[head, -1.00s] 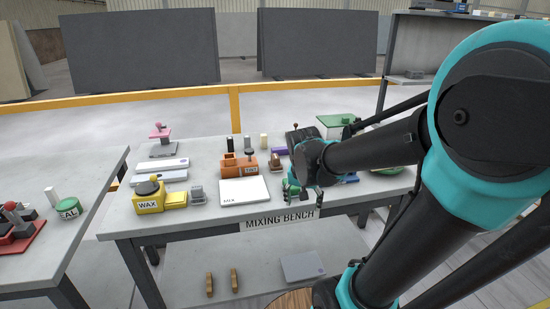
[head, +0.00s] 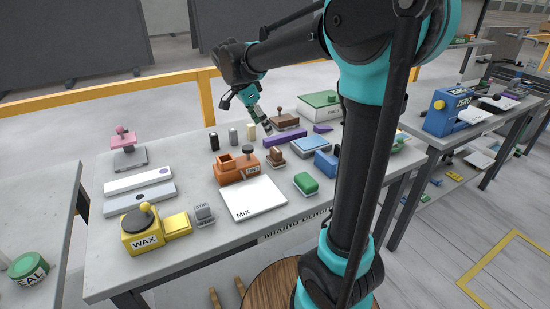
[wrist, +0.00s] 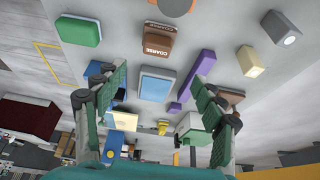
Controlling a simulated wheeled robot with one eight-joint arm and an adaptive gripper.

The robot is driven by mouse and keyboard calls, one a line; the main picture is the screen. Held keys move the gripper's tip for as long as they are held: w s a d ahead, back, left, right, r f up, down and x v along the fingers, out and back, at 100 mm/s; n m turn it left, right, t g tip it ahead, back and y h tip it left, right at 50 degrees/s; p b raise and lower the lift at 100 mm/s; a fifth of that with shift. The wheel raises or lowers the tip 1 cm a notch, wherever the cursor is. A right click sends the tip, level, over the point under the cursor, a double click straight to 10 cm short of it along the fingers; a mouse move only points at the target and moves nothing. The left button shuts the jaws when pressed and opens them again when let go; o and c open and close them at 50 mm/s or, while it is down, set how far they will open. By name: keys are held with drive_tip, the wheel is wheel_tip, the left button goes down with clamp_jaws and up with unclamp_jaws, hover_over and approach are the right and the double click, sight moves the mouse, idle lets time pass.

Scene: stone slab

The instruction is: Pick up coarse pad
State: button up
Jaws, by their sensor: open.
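The coarse pad is a small brown block (wrist: 158,42) with "COARSE" written on its side, near the top of the wrist view. In the head view the brown block (head: 276,157) stands on the mixing bench, just right of the orange tint box. My gripper (head: 262,124) is above the back of the bench, behind and apart from the block. In the wrist view my gripper (wrist: 153,80) has its two green fingers spread wide with nothing held between them.
Near the block are the orange tint box (head: 235,168), a green pad (head: 306,183), a purple bar (head: 285,138), a blue-topped tray (head: 311,147) and a white mix board (head: 254,198). A cream block (head: 251,131) and a brown knobbed stamp (head: 284,120) stand behind.

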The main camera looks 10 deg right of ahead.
hover_over(276, 150)
drive_tip(key=a, duration=0.2)
drive_tip(key=f, duration=0.6)
drive_tip(key=shift+a+f, duration=0.2)
drive_tip(key=shift+f, duration=0.05)
drive_tip(key=shift+x, duration=2.85)
drive_tip(key=shift+s+d, duration=0.2)
drive_tip(key=shift+c, duration=0.3)
drive_tip(key=c, duration=1.3)
drive_tip(key=shift+o, duration=0.2)
drive_tip(key=shift+r, duration=0.15)
wheel_tip(276, 150, up, 20)
